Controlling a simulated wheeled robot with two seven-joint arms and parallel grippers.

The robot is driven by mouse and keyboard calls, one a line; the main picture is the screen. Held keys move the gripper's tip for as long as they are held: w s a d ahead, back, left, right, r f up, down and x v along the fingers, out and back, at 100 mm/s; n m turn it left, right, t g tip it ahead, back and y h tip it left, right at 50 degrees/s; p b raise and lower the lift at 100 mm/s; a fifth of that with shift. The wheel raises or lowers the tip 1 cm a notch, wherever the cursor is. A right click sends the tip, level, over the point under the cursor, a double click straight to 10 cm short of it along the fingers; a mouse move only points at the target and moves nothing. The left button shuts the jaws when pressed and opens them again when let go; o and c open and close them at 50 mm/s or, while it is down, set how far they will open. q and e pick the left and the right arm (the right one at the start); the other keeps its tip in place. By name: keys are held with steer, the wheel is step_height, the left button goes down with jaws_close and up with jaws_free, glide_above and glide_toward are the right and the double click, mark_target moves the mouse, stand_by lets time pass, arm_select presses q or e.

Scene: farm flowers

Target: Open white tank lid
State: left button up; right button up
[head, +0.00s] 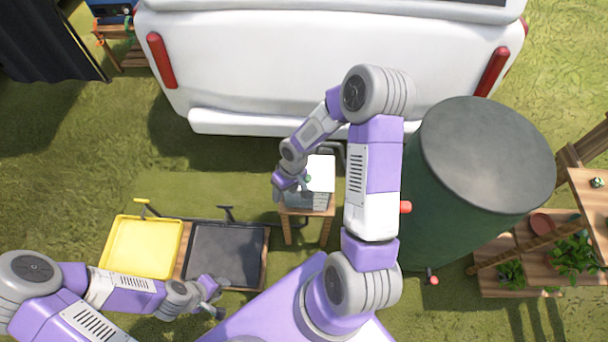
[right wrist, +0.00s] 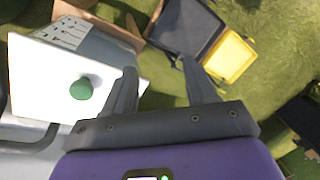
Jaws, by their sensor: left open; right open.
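The white tank (head: 308,201) stands on a small wooden stool in front of the white vehicle. Its white lid (head: 322,170) has a round green knob, seen clearly in the right wrist view (right wrist: 81,88). The lid (right wrist: 38,75) appears to lie down over the tank. My right gripper (head: 291,193) is open and empty at the tank's left side. In the right wrist view its left finger is by the lid's edge, beside the knob; I cannot tell whether it touches. My left gripper (head: 216,298) is open and empty by the black tray, away from the tank.
A yellow tray (head: 140,247) and a black tray (head: 225,257) stand left of the stool (head: 307,215). A large dark green barrel (head: 440,225) stands to the right. The white vehicle (head: 325,60) closes off the back. Potted plants on wooden shelves (head: 510,285) are at far right.

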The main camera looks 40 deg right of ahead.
steer(key=d+r+h, duration=0.1)
steer(key=d, duration=0.2)
steer(key=w+d+r, duration=0.1)
steer(key=d+r, duration=0.1)
steer(key=d, duration=0.1)
steer(key=d+r+h, duration=0.1)
steer(key=d, duration=0.2)
steer(key=shift+w+d+r+h+b, duration=0.2)
steer(key=shift+w+h+b, duration=0.1)
steer(key=shift+w, duration=0.05)
steer(key=shift+d+f, duration=0.1)
steer(key=shift+d, duration=0.2)
step_height(320, 180, down, 7)
steer(key=b, duration=0.2)
steer(key=shift+b, duration=0.4)
steer(key=shift+c, duration=0.2)
jaws_close()
